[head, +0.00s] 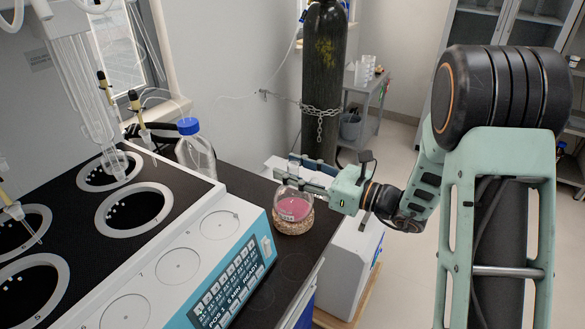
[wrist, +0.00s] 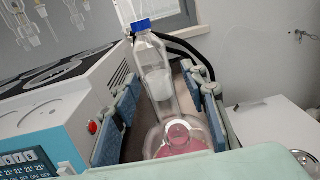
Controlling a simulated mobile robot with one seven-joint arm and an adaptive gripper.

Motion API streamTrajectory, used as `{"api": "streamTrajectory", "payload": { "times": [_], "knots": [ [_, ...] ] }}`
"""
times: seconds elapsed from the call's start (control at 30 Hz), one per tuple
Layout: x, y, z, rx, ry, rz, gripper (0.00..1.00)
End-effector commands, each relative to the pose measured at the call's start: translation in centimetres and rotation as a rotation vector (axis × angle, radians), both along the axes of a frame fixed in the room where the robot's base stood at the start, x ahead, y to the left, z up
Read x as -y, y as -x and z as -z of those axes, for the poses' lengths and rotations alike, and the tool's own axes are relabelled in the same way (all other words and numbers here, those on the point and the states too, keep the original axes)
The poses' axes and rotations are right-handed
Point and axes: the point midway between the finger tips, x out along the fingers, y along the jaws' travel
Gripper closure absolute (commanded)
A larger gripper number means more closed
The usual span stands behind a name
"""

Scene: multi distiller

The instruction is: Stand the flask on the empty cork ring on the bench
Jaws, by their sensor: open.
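The flask (head: 292,209) is round, clear glass with pink liquid in it. In the head view it sits upright in the cork ring (head: 293,226) on the dark bench, and its body rests inside the ring's rim. My gripper (head: 292,172) is open at the height of the flask's neck, which it partly hides. In the wrist view, the flask (wrist: 182,138) shows low between the two spread blue-grey fingers of my gripper (wrist: 162,92), with a gap on either side. The cork ring cannot be made out in the wrist view.
A clear bottle with a blue cap (head: 188,127) stands on the bench behind the flask. The distiller (head: 180,265), with round wells and a keypad, takes up the left. A gas cylinder (head: 325,80) stands beyond the bench. A white box (head: 350,265) is right of the bench.

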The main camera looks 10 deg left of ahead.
Motion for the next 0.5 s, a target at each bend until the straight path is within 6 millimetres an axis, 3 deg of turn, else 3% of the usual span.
{"api": "streamTrajectory", "payload": {
  "times": [0.17, 0.5],
  "knots": [
    [1.0, 0.2, 0.0, -0.001, 0.001, 0.004, 0.60],
    [7.4, 2.5, -0.1, 0.000, -0.001, 0.005, 0.60]
  ]
}}
